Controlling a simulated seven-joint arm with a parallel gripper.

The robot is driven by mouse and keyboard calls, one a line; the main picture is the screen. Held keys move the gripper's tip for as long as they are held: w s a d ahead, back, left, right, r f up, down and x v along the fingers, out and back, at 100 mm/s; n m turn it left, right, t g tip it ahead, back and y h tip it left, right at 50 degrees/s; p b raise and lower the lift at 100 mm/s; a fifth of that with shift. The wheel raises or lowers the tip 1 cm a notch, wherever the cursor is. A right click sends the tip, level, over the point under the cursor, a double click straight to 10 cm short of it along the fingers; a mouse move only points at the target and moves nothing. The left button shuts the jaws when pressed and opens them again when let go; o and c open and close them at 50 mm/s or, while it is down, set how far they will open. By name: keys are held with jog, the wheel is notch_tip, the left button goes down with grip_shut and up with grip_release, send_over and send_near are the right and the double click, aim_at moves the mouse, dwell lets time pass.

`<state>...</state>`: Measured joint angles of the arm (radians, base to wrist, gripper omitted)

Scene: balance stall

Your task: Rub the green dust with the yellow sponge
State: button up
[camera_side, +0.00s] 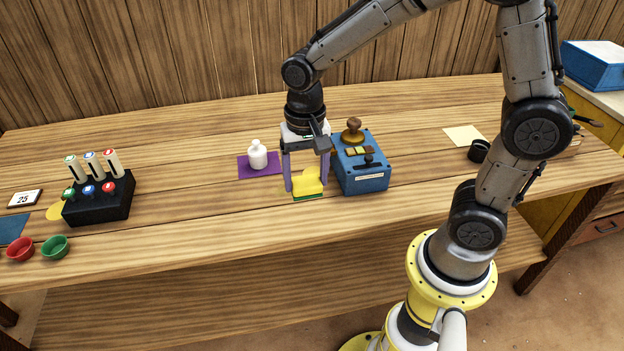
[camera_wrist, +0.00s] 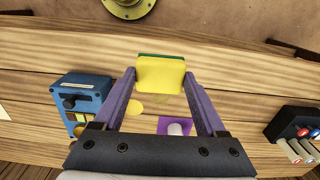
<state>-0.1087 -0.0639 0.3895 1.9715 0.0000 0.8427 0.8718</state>
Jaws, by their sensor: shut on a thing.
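A yellow sponge (camera_side: 308,182) with a green layer along its lower edge is held between the two purple fingers of my gripper (camera_side: 307,180). The sponge (camera_wrist: 160,73) also shows between the fingertips in the wrist view. It is close to the wooden table, beside the blue box; I cannot tell whether it touches the wood. The green dust is not clearly visible. A faint greenish patch on the wood shows just below the sponge in the wrist view, too dim to be sure of.
A blue box (camera_side: 362,178) with a wooden-handled stamp stands close right of my gripper. A white bottle (camera_side: 257,155) stands on a purple mat (camera_side: 243,168) to the left. A black marker block (camera_side: 98,206) and red (camera_side: 20,249) and green (camera_side: 55,246) bowls are far left. The front middle is clear.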

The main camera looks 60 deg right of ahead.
jog(key=w+d+f+m, duration=0.1)
jog(key=w+d+f, duration=0.2)
jog(key=w+d, duration=0.3)
jog(key=w+d+f, duration=0.3)
jog(key=d, duration=0.4)
jog(key=shift+f, duration=3.6)
jog(key=shift+w+a+f, duration=0.3)
jog(key=shift+w+a, duration=0.15)
jog(key=shift+w, duration=0.15)
jog(key=shift+w+a, duration=3)
jog(key=shift+s+d, duration=3.55)
jog(key=shift+s, duration=0.05)
jog(key=shift+a, duration=0.3)
jog(key=shift+w+a, duration=3.55)
jog(key=shift+w, duration=0.05)
jog(key=shift+s+d, duration=3.65)
notch_tip(320, 180, up, 8)
jog(key=shift+r, duration=0.1)
